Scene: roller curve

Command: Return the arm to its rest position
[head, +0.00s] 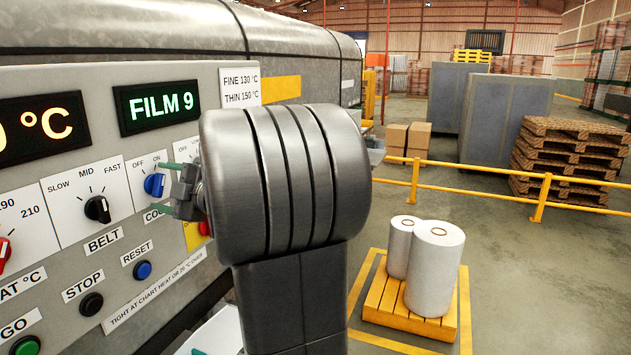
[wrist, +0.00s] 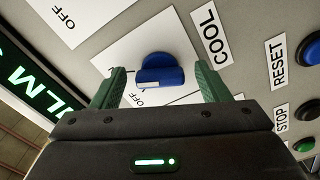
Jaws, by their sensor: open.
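My gripper (head: 160,189) is at the control panel (head: 110,240) in the head view, its green fingers apart. The blue COOL knob (head: 154,185) sits between or just beyond the fingertips. In the wrist view my gripper (wrist: 162,86) is open, with one finger on each side of the blue knob (wrist: 163,74). A gap shows between the knob and each finger, and nothing is held. I cannot tell surely which mark the knob points to. My grey wrist and arm link hide part of the panel's right side.
The panel also carries a black BELT knob (head: 97,209), a red knob (head: 4,252), a blue RESET button (head: 143,270) and a black STOP button (head: 91,304). A yellow railing (head: 480,172) and white rolls on a yellow pallet (head: 410,318) stand to the right.

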